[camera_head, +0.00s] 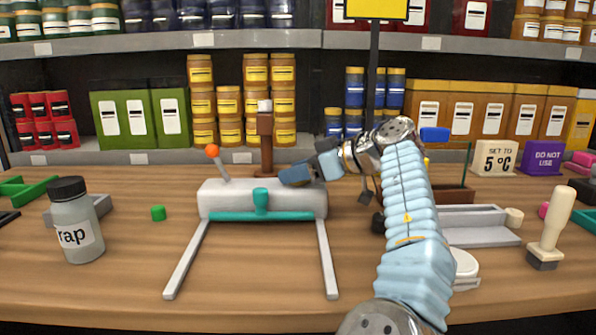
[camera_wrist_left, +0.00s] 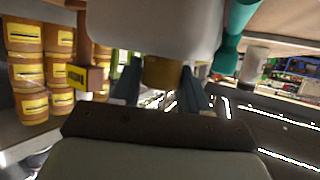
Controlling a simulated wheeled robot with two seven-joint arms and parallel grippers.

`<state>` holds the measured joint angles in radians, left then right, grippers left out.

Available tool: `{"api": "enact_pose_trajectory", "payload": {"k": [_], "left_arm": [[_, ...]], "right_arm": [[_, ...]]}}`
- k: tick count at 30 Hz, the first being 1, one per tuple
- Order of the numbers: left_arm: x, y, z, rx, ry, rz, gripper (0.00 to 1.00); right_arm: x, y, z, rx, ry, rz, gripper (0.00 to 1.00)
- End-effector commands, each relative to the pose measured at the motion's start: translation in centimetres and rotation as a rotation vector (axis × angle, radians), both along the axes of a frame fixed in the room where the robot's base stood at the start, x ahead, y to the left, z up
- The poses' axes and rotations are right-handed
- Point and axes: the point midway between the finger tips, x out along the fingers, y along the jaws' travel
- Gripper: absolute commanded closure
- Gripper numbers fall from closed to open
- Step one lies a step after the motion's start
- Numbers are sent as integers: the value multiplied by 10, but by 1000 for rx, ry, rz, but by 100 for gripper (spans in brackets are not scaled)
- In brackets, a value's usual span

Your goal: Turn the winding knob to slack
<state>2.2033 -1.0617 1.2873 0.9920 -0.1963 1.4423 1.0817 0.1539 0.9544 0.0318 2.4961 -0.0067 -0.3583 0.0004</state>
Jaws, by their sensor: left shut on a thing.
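The pump device (camera_head: 215,197) stands mid-table, with a pale grey body, a teal bar and teal front knob (camera_head: 261,200), an orange-tipped lever (camera_head: 213,152) and a brown post (camera_head: 266,150). My left gripper (camera_head: 297,174) is at the right end of the body. In the left wrist view, a brass-brown round knob (camera_wrist_left: 162,72) sticks out of the pale body (camera_wrist_left: 150,28), between the two fingers. The gripper is shut on this knob, which looks like the winding knob. In the head view the gripper hides it. My right gripper is not in view.
A labelled grey bottle (camera_head: 78,225) and small green cap (camera_head: 158,213) stand left. Shelves of jars and boxes (camera_head: 140,115) close the back. The front left table is clear.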

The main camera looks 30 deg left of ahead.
Motion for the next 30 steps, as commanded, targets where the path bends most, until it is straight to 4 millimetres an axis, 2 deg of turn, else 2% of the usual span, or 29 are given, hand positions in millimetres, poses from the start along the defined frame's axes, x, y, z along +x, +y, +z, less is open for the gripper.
{"api": "enact_pose_trajectory", "payload": {"k": [19,20,21,23,30], "left_arm": [[1,-1,2,5,-2,41,86],[1,-1,2,5,-2,42,52],[1,-1,2,5,-2,42,45],[0,0,2,4,-1,43,36],[0,0,1,2,-1,44,35]], "right_arm": [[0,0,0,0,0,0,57],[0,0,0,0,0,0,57],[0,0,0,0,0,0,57],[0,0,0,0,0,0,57],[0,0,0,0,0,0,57]]}}
